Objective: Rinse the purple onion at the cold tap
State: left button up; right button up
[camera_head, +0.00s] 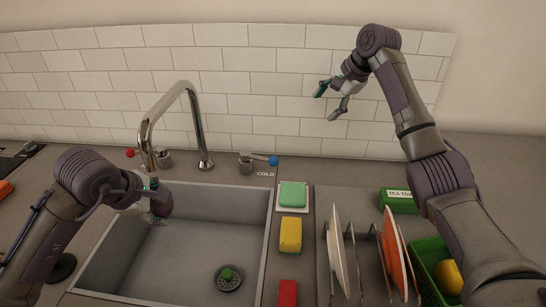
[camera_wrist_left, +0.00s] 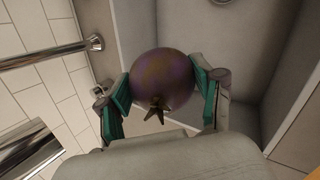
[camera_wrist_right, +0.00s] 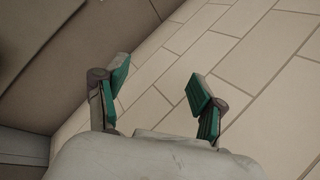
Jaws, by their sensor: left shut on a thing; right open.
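The purple onion (camera_wrist_left: 163,78) is held between the two green-padded fingers of my left gripper (camera_wrist_left: 163,92) in the left wrist view. In the head view the onion (camera_head: 161,203) and my left gripper (camera_head: 152,207) are over the left part of the sink (camera_head: 200,190). The tap's curved spout (camera_head: 204,125) ends to the right of the onion. The cold tap has a blue-knobbed lever (camera_head: 273,160) beside the COLD label. My right gripper (camera_head: 332,101) is open and empty, raised in front of the tiled wall; it also shows open in the right wrist view (camera_wrist_right: 160,90). No water shows.
A red-knobbed lever (camera_head: 130,153) is left of the spout. A green piece (camera_head: 227,272) lies on the drain. Right of the sink are a green sponge (camera_head: 293,194), a yellow sponge (camera_head: 291,235), a red block (camera_head: 287,293), racked plates (camera_head: 338,250) and a green basket (camera_head: 428,262).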

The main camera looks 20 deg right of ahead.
aim_at(273, 157)
jog(key=s+a+f+g+h, duration=0.1)
jog(key=a+f+g+h, duration=0.15)
jog(key=a, duration=1.15)
jog(key=shift+g, duration=0.35)
jog(key=f, duration=0.4)
jog(key=w+f, duration=0.1)
jog(key=f, duration=0.3)
jog(key=w+f, duration=0.1)
jog(key=f, duration=0.4)
jog(key=shift+a, duration=0.4)
grip_shut()
